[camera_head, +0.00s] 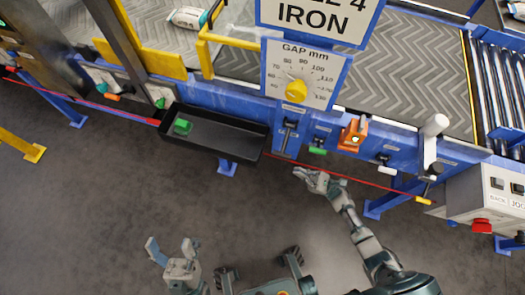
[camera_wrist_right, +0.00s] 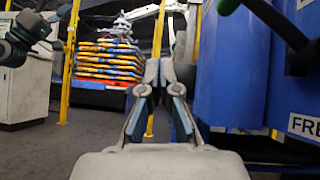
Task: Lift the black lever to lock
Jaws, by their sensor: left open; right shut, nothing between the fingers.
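A small black lever (camera_head: 290,124) sits on a vertical blue plate below the yellow gap dial (camera_head: 296,91) in the head view. It is small there, and its exact position is hard to tell. My right gripper (camera_head: 303,173) is below it, in front of the blue machine frame, apart from the lever. In the right wrist view the right gripper's fingers (camera_wrist_right: 160,68) come together at the tips with nothing between them. My left gripper (camera_head: 170,246) is open and empty over the floor at the lower left.
A green-handled lever (camera_head: 318,150) and an orange clamp (camera_head: 353,134) are right of the plate. A black tray (camera_head: 215,136) holding a green block (camera_head: 183,126) is at left. A red cord (camera_head: 350,180) runs along the frame. A control box (camera_head: 485,195) stands far right.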

